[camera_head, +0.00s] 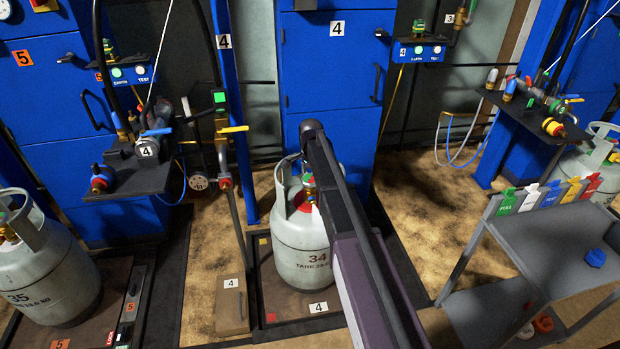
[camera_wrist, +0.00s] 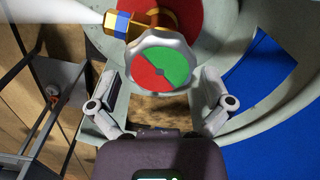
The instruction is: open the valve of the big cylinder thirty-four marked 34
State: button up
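The big grey cylinder marked 34 (camera_head: 300,262) stands upright on the scale platform in the head view, partly covered by my arm. Its valve, with a brass body (camera_wrist: 122,26) and a round knob (camera_wrist: 163,62) with a red and green face, is close in the wrist view. My gripper (camera_wrist: 160,78) is open, with one finger on each side of the knob. Gaps show between the fingers and the knob, so it grips nothing. In the head view my arm hides the gripper. A white streak (camera_wrist: 50,14) extends left from the brass outlet.
A collar surrounds the valve. The blue scale cabinet 4 (camera_head: 328,85) stands behind the cylinder. A shelf with fittings (camera_head: 135,178) is to the left. Cylinder 35 (camera_head: 52,275) stands far left. A grey cart (camera_head: 560,245) with coloured tags stands right, with bare floor before it.

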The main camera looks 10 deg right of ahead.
jog(key=c, duration=0.7)
jog(key=shift+a, duration=0.2)
jog(key=shift+c, duration=0.2)
jog(key=shift+d, duration=0.1)
